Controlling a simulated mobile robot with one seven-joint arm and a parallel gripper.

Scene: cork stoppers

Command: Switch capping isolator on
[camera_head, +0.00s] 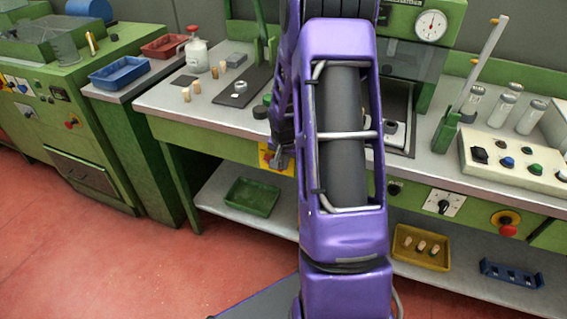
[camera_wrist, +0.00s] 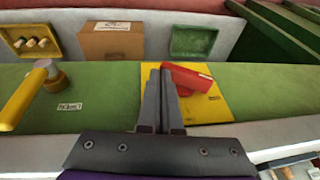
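The isolator is a red rotary handle (camera_wrist: 190,77) on a yellow plate (camera_wrist: 208,107), set in the green front panel of the bench. In the wrist view the handle lies nearly sideways, its right end slightly lower. My gripper (camera_wrist: 160,72) has its two fingers together with nothing visible between them. The fingertips overlap the left end of the handle in the picture; I cannot tell whether they touch it. In the head view my gripper (camera_head: 276,160) is in front of the yellow plate (camera_head: 264,156), which is mostly hidden.
A yellow lever (camera_wrist: 22,98) sticks out of the same panel to the left in the wrist view. A green tray (camera_wrist: 193,41), a cardboard box (camera_wrist: 111,43) and a yellow tray with corks (camera_wrist: 54,29) sit on the lower shelf. A red stop button (camera_head: 507,230) is further right.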

